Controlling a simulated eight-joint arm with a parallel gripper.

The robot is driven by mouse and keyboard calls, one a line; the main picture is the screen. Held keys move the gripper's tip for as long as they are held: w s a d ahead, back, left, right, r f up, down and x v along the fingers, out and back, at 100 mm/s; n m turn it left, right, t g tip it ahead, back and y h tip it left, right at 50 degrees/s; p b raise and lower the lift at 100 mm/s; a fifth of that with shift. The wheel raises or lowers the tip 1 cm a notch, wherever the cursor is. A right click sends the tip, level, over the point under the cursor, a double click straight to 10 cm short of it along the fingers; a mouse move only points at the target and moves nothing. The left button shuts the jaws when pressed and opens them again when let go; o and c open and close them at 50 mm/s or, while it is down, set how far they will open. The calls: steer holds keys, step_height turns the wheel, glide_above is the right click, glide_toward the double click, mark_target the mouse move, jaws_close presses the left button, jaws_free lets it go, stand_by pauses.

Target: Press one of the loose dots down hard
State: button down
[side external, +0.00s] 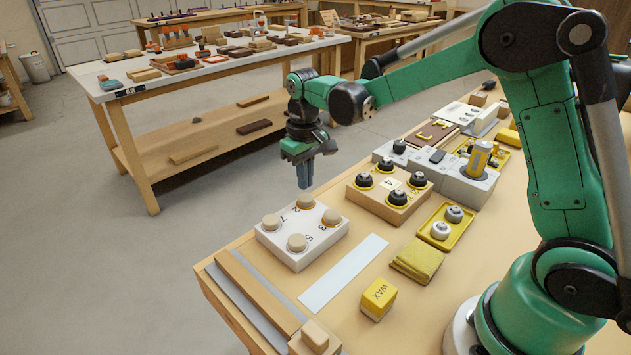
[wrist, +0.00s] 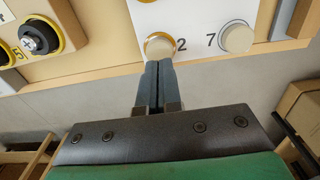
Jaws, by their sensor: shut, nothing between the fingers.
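A white block (side external: 301,235) on the bench holds several beige round dots with numbers beside them. The dot by the 2 (wrist: 160,46) has a yellowish rim and also shows at the block's back in the side view (side external: 305,202). The dot by the 7 (wrist: 237,37) has a pale grey rim. The dots by the 3 (side external: 331,217) and the 5 (side external: 297,242) show in the side view. My gripper (side external: 304,187) is shut and empty, pointing down over the dot by the 2. In the wrist view its tips (wrist: 154,64) overlap that dot's near edge; contact cannot be told.
A wooden block (side external: 389,195) with black yellow-ringed knobs stands right of the white block. A pale strip (side external: 343,273), a yellow wax block (side external: 378,298) and a folded yellow cloth (side external: 417,260) lie nearer. The bench edge runs close behind the white block.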

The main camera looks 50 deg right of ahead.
step_height(320, 180, up, 9)
steer(key=shift+f, duration=0.15)
stand_by(0.6)
steer(key=s+a+f+t, duration=0.2)
steer(key=s+t, duration=0.5)
steer(key=s, duration=0.5)
steer(key=shift+s, duration=0.15)
